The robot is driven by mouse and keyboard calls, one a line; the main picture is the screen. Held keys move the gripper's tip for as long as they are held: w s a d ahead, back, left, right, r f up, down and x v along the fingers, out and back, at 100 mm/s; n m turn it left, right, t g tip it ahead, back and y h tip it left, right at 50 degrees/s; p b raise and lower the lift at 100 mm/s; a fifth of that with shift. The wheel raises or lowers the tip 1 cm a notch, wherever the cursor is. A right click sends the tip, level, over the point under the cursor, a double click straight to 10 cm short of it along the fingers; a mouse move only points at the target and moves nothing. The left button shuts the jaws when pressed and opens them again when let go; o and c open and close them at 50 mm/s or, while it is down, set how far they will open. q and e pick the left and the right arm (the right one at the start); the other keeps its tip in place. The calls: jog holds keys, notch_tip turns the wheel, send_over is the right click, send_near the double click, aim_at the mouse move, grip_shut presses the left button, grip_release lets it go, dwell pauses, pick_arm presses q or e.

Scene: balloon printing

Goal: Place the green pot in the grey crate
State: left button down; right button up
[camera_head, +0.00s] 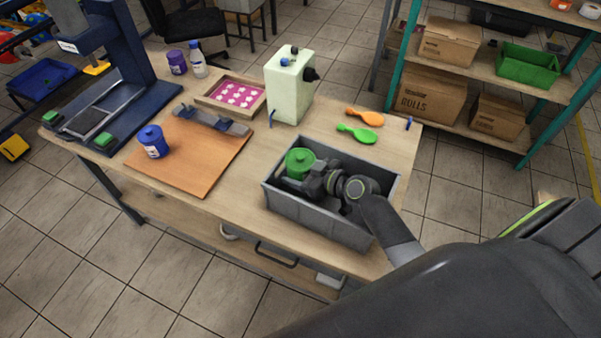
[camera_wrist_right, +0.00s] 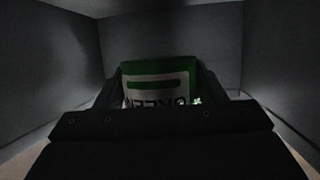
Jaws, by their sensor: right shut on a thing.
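The green pot (camera_head: 299,162) is inside the grey crate (camera_head: 313,216), at its left end. In the right wrist view the pot (camera_wrist_right: 160,82) shows its green top and pale label between my fingers, with the crate's dark walls (camera_wrist_right: 48,60) around it. My right gripper (camera_head: 297,182) reaches down into the crate and is shut on the pot. The wrist hides the crate's middle, and I cannot tell whether the pot touches the floor. My left gripper is not in view.
A blue pot (camera_head: 152,141) stands on the brown board (camera_head: 204,163) at left. A pale green machine (camera_head: 289,86) stands behind the crate. Orange (camera_head: 365,117) and green (camera_head: 357,134) balloon-shaped items lie behind the crate to the right. The crate sits near the table's front edge.

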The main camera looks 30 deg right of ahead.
jog(key=o, duration=0.9)
jog(key=shift+s+f, duration=0.2)
jog(key=shift+f, duration=0.2)
jog(key=o, duration=0.3)
jog(key=shift+f, duration=0.15)
jog(key=shift+a, duration=0.1)
jog(key=shift+r+p, duration=0.55)
jog(key=shift+p, duration=0.2)
jog(key=shift+d+r, duration=0.15)
jog(key=shift+d, duration=0.05)
jog(key=shift+r+b+v, duration=0.15)
jog(key=shift+b+v, duration=0.2)
jog(key=shift+v, duration=1.5)
jog(key=shift+r+b+v, duration=0.1)
jog(key=shift+b+v, duration=0.2)
jog(key=shift+v, duration=1.5)
jog(key=shift+w, duration=0.1)
